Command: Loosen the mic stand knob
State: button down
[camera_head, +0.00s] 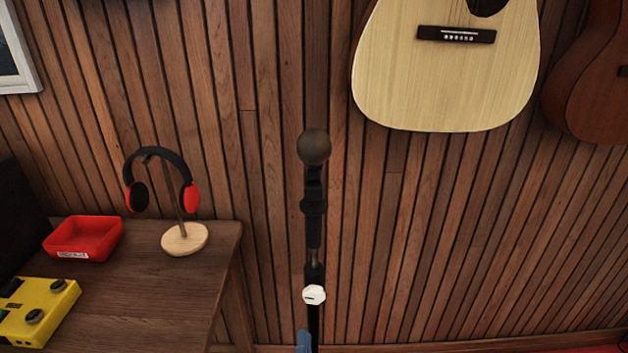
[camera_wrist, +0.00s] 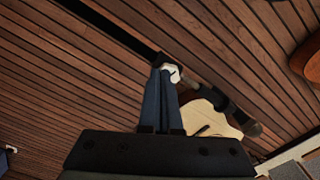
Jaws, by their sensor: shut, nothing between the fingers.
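A black mic stand (camera_head: 314,234) with a microphone (camera_head: 314,147) on top stands upright in the middle of the head view. Its white faceted knob (camera_head: 314,295) is low on the pole, with a dark mark on its face. The knob also shows in the wrist view (camera_wrist: 173,73), partly hidden by the fingers. My gripper (camera_wrist: 162,74) has blue fingers, shut together and empty, with the tips at the knob's left edge there. I cannot tell whether they touch it. In the head view, a blue fingertip (camera_head: 303,342) shows just below the knob.
A wooden table (camera_head: 150,285) at the left holds headphones (camera_head: 188,197) on a stand, a red tray (camera_head: 84,238) and a yellow pedal (camera_head: 40,312). A pale guitar (camera_head: 445,80) and a brown one (camera_head: 590,85) hang on the slatted wall. Right of the stand is clear.

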aim_at(314, 291)
jog(key=d+r+n+p, duration=0.2)
jog(key=n+p, duration=0.2)
jog(key=n, duration=1.4)
jog(key=d+r+n+p, duration=0.2)
jog(key=d+n+p, duration=0.15)
jog(key=n, duration=1.45)
jog(key=w+b, duration=0.2)
jog(key=w, duration=0.4)
jog(key=shift+a, duration=0.3)
